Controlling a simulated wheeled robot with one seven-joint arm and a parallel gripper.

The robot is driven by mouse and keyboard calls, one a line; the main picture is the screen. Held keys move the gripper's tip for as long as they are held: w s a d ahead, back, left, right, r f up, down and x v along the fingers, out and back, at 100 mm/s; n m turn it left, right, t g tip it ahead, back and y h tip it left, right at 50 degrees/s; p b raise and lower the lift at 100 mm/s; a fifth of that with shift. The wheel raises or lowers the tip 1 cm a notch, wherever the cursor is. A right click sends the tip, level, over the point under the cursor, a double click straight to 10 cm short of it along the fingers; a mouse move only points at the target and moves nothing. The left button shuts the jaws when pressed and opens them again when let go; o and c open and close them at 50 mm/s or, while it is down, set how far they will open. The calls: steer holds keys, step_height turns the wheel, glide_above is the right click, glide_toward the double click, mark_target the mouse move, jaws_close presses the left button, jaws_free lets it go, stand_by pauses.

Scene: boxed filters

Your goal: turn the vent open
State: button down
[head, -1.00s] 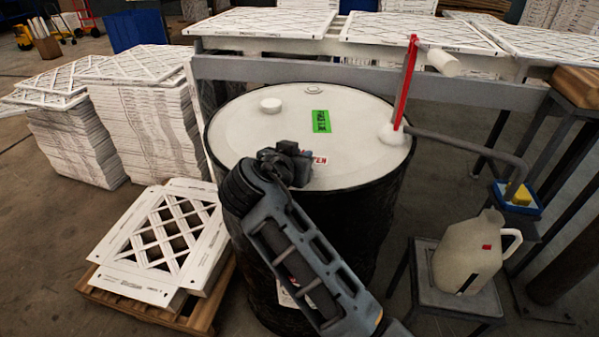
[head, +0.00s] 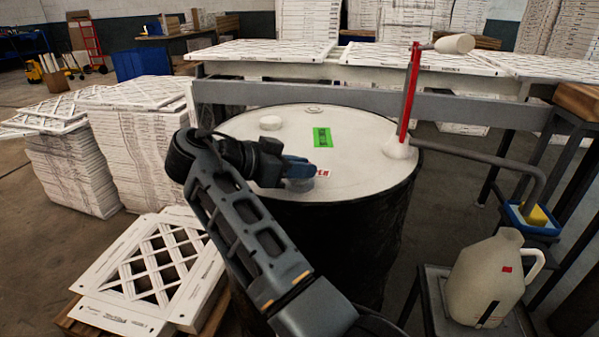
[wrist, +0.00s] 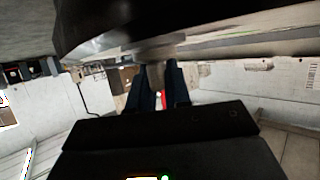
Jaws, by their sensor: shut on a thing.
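The vent (head: 299,185) looks like a pale grey knob near the front edge of the drum's white lid (head: 364,150), beside a red-lettered label (head: 323,172). My gripper (head: 300,165) comes in from the left, low over the lid, with its blue fingers at the vent. In the wrist view the fingers (wrist: 160,85) are shut on the pale vent (wrist: 155,73), one on each side. The fingers hide part of the vent, and I cannot tell how far it is turned.
A red-handled pump (head: 410,95) stands at the lid's right, with its grey spout over a blue tray (head: 529,221). A white round cap (head: 271,123) and green label (head: 322,138) are on the lid. A jug (head: 485,275) stands at right. A filter conveyor (head: 370,95) runs behind.

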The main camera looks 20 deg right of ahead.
steer(key=shift+f, duration=0.1)
stand_by(0.3)
steer(key=c, duration=1.2)
jaws_free()
steer(key=shift+o, duration=0.2)
steer(key=v, duration=0.7)
steer(key=shift+a, duration=0.35)
